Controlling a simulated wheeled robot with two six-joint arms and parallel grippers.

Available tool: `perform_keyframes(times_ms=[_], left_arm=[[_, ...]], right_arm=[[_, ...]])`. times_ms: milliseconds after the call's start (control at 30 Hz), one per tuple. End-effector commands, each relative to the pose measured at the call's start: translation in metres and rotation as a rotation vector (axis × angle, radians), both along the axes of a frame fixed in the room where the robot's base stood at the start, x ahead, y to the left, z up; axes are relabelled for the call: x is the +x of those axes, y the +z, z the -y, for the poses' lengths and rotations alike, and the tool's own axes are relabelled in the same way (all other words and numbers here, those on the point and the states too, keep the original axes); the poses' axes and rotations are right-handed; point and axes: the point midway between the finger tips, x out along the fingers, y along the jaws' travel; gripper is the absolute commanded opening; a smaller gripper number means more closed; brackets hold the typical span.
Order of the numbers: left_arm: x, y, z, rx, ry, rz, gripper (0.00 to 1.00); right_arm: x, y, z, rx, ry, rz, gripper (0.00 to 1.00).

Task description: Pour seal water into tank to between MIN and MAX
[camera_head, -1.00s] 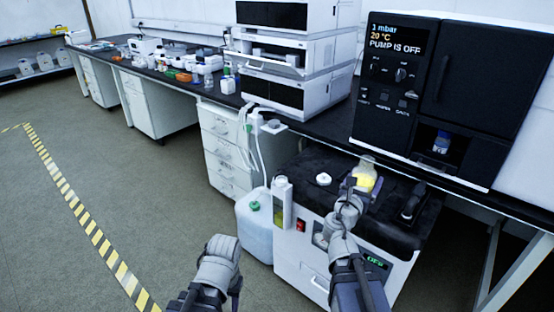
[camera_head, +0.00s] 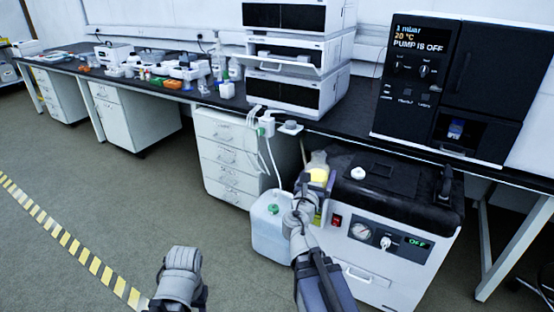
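My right gripper (camera_head: 303,196) is at the left end of the pump unit. It appears shut on a clear bottle with yellow in its lower part (camera_head: 318,174), held up and roughly upright. The narrow tank (camera_head: 321,213) on the pump's left side is mostly hidden behind the bottle and my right arm. A yellowish strip of it shows. Its MIN and MAX marks and water level cannot be read. I cannot tell whether the bottle touches the tank. My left gripper (camera_head: 184,262) is low over the floor, away from everything; its fingers cannot be made out.
A white cap (camera_head: 358,172) lies on the pump's black top (camera_head: 390,188). A translucent jug with a green cap (camera_head: 270,232) stands left of the pump. A black cabinet (camera_head: 445,85) stands on the bench behind. Floor at left is clear.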

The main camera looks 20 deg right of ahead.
Motion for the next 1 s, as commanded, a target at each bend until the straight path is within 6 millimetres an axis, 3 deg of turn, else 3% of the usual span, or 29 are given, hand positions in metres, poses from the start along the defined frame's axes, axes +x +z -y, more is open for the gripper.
perform_keyframes(times_ms=[133, 233, 500, 600, 1000], left_arm=[[0.000, -0.003, 0.000, 0.000, -0.001, 0.000, 0.50], [0.000, -0.009, 0.000, 0.001, -0.001, 0.000, 0.50], [0.000, -0.033, -0.001, 0.005, -0.002, 0.001, 0.50], [0.000, -0.038, -0.001, 0.006, -0.002, 0.002, 0.50], [0.000, -0.028, -0.001, 0.006, -0.002, 0.002, 0.50]], right_arm=[[0.012, -0.003, 0.001, -0.001, 0.000, -0.001, 0.00], [0.033, -0.009, 0.003, -0.001, 0.001, -0.001, 0.00], [0.129, -0.033, 0.008, -0.001, 0.004, -0.001, 0.00], [0.153, -0.038, 0.009, -0.001, 0.005, -0.001, 0.00], [0.156, -0.033, 0.010, 0.068, 0.005, 0.028, 0.00]])
